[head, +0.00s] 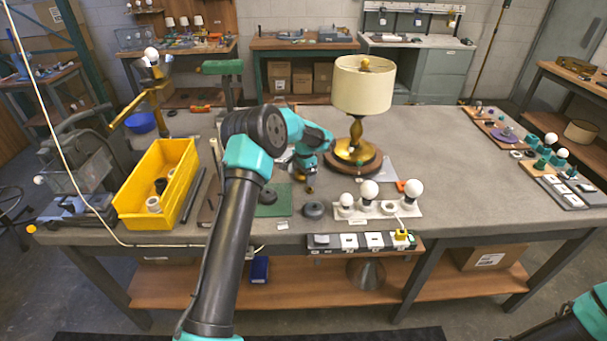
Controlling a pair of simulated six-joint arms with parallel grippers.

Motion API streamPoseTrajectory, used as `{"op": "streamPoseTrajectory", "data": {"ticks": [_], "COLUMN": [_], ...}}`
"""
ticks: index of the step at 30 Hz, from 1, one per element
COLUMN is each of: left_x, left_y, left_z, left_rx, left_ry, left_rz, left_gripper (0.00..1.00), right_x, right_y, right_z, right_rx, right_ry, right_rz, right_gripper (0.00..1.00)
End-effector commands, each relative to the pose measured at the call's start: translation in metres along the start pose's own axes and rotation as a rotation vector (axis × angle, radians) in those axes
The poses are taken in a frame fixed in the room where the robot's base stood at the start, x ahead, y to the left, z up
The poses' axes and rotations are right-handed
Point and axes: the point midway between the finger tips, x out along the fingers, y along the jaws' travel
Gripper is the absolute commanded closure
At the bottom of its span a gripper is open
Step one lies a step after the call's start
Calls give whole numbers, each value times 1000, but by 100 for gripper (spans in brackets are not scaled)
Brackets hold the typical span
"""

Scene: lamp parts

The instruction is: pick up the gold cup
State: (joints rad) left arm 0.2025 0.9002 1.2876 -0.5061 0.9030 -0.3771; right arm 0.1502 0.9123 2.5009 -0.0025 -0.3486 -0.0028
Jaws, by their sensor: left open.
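A small gold-brown piece (310,189), which looks like the gold cup, shows just below the tip of my left gripper (308,178) in the head view. It is close to the grey table top, beside the green mat (275,201). My left gripper points down over it and is open. The wrist hides part of the jaws, and I cannot tell whether they touch the piece. My right gripper is out of view; only part of my right arm shows at the bottom right corner.
A brass lamp with a cream shade (363,88) stands on a round wooden base (352,170) just right of my left gripper. A dark round disc (314,210) and a white strip with bulbs (378,209) lie in front. A yellow bin (158,190) is on the left.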

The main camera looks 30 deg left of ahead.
Motion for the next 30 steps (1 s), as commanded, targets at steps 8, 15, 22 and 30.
{"op": "streamPoseTrajectory", "data": {"ticks": [8, 15, 22, 30], "left_x": [0, 0, 0, -1], "left_y": [0, 0, 0, 0], "left_z": [0, 0, 0, 0], "left_rx": [0, 0, 0, 0], "left_ry": [0, 0, 0, 0], "left_rz": [0, 0, 0, 0], "left_gripper": [13, 36, 58, 61], "right_x": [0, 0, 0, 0], "right_y": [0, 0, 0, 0], "right_z": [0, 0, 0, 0], "right_rx": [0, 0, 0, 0], "right_ry": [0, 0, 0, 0], "right_rz": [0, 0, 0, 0], "right_gripper": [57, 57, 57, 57]}}
